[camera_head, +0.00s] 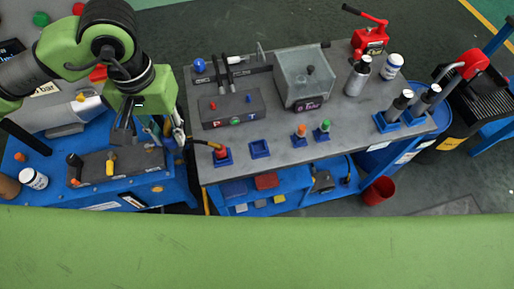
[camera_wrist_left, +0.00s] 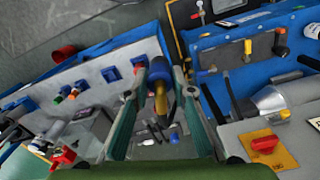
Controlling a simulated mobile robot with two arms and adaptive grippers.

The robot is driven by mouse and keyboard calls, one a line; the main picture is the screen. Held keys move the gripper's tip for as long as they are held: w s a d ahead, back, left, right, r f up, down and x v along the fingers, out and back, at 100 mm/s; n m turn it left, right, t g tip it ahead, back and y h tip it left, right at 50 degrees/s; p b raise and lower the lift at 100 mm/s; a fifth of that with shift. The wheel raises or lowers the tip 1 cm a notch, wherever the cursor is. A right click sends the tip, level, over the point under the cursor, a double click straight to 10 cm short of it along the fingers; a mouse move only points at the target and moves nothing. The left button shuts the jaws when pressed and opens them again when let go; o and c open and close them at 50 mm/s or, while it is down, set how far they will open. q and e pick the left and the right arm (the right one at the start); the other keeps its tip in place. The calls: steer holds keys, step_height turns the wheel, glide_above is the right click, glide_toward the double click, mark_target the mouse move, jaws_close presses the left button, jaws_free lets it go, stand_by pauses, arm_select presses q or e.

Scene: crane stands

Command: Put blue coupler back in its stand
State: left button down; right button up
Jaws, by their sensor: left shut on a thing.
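My left gripper (camera_head: 124,132) hangs at the right end of the left bench, beside the gap between the benches. In the head view the coupler cannot be made out clearly. An empty blue stand (camera_head: 259,149) is on the grey bench's front edge, between the stand with the red coupler (camera_head: 221,154) and the orange coupler (camera_head: 300,132). A green coupler (camera_head: 323,130) is further right. My right gripper is not in view.
The left bench carries a grey block with a black handle (camera_head: 74,162) and a yellow handle (camera_head: 110,164). The grey bench (camera_head: 277,120) holds a button box (camera_head: 232,109), a grey case (camera_head: 303,80) and bottles. A red bucket (camera_head: 379,191) stands at the front right.

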arm_select(q)
steer(key=shift+s+a, duration=0.1)
steer(key=shift+a, duration=0.05)
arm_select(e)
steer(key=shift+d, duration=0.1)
arm_select(q)
steer(key=shift+f, duration=0.15)
steer(key=w+d+f+n+b, duration=0.1)
steer(key=w+d+f+b, duration=0.55)
steer(key=d, duration=0.35)
steer(key=w+d+f+n+b, duration=0.1)
steer(key=w+d+f+b, duration=0.5)
steer(key=d, duration=0.3)
steer(key=shift+s+f+b, duration=0.2)
steer(key=shift+f+b, duration=0.45)
steer(key=shift+f, duration=0.85)
steer(key=shift+s+f+b, duration=0.15)
steer(key=shift+f+b, duration=0.5)
steer(key=shift+f, duration=0.85)
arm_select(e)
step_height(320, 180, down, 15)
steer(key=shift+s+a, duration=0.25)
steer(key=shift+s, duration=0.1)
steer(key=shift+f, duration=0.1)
